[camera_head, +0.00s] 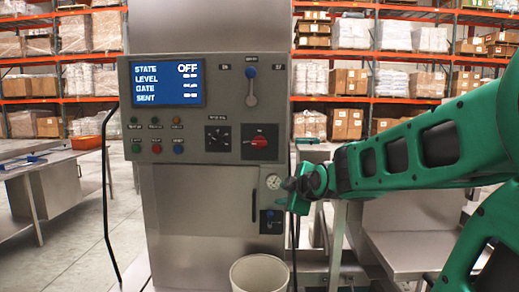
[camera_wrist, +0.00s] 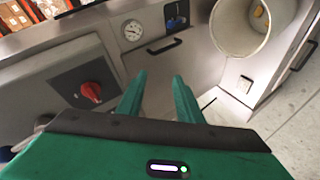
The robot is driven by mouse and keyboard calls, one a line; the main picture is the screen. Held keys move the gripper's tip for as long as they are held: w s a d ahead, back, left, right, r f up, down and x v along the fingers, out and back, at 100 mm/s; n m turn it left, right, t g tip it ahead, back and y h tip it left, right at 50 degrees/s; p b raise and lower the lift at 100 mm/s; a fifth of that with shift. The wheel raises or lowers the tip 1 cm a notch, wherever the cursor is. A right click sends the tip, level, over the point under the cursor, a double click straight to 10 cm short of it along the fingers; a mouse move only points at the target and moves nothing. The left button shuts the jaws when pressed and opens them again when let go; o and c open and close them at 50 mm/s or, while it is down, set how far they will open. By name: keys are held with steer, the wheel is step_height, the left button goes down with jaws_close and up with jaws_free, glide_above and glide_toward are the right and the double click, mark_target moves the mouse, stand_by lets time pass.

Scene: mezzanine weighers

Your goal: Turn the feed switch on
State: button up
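A grey control panel (camera_head: 215,105) faces me on the upright machine, and its blue screen (camera_head: 167,82) reads STATE OFF. A blue-tipped lever (camera_head: 251,84) stands upright at the panel's upper right between two small labels. A red rotary knob (camera_head: 259,142) sits on a dark plate below it; it also shows in the wrist view (camera_wrist: 92,92). The labels are too small to read, so I cannot tell which control is the feed switch. My gripper (camera_wrist: 158,76) is open and empty, its two green fingers apart. In the head view it is right of and below the red knob, touching nothing visible.
A black dial (camera_head: 217,138) and several coloured buttons are on the panel. Below are a round gauge (camera_head: 273,182), a blue-handled valve or switch (camera_head: 270,216) and a pale bin (camera_head: 259,274). Metal tables stand at left and right, with stocked shelves behind.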

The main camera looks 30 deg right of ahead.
mark_target(260, 144)
steer(key=w+r+n+t, duration=0.5)
steer(key=w+r+n, duration=0.1)
steer(key=r, duration=0.6)
steer(key=w, duration=0.3)
steer(key=w+d, duration=0.1)
steer(key=w, duration=0.3)
steer(key=w+d, duration=0.1)
steer(key=w, duration=0.2)
steer(key=shift+w+d+f, duration=0.1)
steer(key=shift+w+d, duration=0.05)
steer(key=shift+w, duration=0.05)
